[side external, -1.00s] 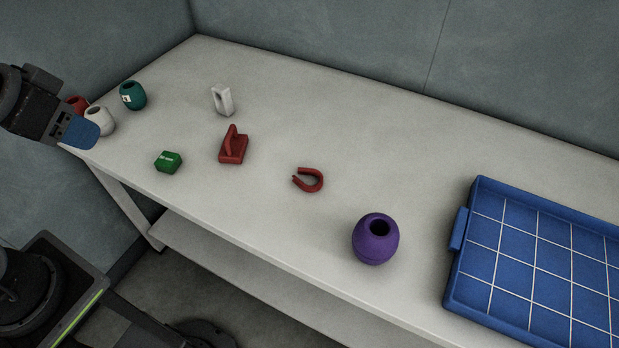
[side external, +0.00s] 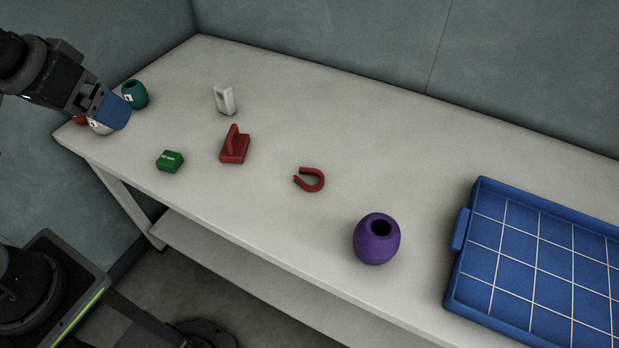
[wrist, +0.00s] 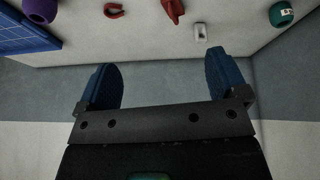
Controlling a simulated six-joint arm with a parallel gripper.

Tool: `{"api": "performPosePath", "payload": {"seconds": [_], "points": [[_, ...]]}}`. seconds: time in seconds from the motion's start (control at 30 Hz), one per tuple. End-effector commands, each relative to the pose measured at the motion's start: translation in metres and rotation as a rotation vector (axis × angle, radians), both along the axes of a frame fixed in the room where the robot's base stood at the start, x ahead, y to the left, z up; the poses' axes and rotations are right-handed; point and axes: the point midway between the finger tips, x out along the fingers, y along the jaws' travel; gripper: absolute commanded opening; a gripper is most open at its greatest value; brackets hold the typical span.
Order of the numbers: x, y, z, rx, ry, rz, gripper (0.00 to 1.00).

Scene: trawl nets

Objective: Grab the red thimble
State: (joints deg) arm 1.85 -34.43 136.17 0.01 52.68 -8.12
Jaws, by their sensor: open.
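The red thimble (side external: 318,181) is a U-shaped piece lying flat in the middle of the table, its open end towards the left. It also shows at the top of the wrist view (wrist: 114,14). My gripper (side external: 115,115) is far to its left, over the table's left end, in front of the floats there. In the wrist view its two blue fingers (wrist: 163,78) are wide apart with nothing between them.
A red finned block (side external: 233,152), a green block (side external: 169,161) and a white link (side external: 220,100) lie left of the thimble. A purple float (side external: 376,244) and a blue gridded tray (side external: 458,232) are to its right. A teal float (side external: 136,97), a white float (side external: 98,127) and something red (side external: 80,119) are near my gripper.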

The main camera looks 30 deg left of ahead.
Motion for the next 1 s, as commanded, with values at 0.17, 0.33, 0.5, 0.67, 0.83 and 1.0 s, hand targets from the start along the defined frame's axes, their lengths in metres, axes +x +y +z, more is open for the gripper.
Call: {"api": "performPosePath", "payload": {"seconds": [0.17,0.33,0.5,0.67,0.83,1.0], "points": [[0.062,-0.02,0.009,-0.089,0.092,0.163,0.92],[0.121,-0.046,0.0,-0.157,0.175,0.335,0.92],[0.177,-0.079,-0.028,-0.201,0.254,0.513,0.92],[0.222,-0.113,-0.071,-0.224,0.32,0.688,0.92],[0.256,-0.15,-0.128,-0.231,0.374,0.87,0.92],[0.271,-0.175,-0.173,-0.227,0.402,0.998,0.92]]}}
